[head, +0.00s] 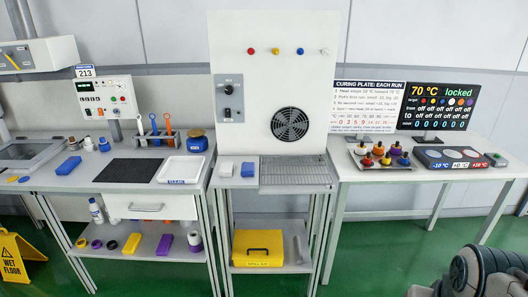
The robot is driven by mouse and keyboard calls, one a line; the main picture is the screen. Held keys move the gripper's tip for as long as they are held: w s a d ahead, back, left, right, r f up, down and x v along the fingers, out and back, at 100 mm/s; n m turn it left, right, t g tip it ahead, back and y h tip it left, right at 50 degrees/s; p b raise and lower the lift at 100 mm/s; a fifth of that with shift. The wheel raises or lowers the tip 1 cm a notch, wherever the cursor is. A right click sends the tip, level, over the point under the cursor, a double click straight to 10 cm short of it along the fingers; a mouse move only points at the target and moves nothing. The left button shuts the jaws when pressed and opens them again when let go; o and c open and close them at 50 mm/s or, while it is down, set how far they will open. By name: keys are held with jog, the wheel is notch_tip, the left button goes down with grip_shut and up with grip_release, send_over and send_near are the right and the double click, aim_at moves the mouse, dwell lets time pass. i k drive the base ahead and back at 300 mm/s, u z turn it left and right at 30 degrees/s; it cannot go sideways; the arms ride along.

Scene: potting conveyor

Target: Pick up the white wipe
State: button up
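A small white block-like item, which looks like the white wipe (226,169), lies on the left part of the middle bench. A blue item (248,169) of similar size lies just to its right, with a narrow gap between them. Nothing covers the white item. Part of my dark arm shows at the bottom right corner, far from it. My gripper's fingers are not in view.
A wire rack (295,171) lies right of the blue item, below a white panel with a fan grille (290,124). A white tray (182,169) is on the left bench. A yellow wet-floor sign (15,258) stands at far left. Green floor is open in front.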

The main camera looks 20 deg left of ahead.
aim_at(226, 169)
jog(key=u, duration=0.25)
jog(key=i, duration=1.5)
jog(key=u, duration=1.4)
jog(key=i, duration=0.7)
jog(key=u, duration=1.05)
jog(key=i, duration=0.3)
jog(key=u, duration=0.25)
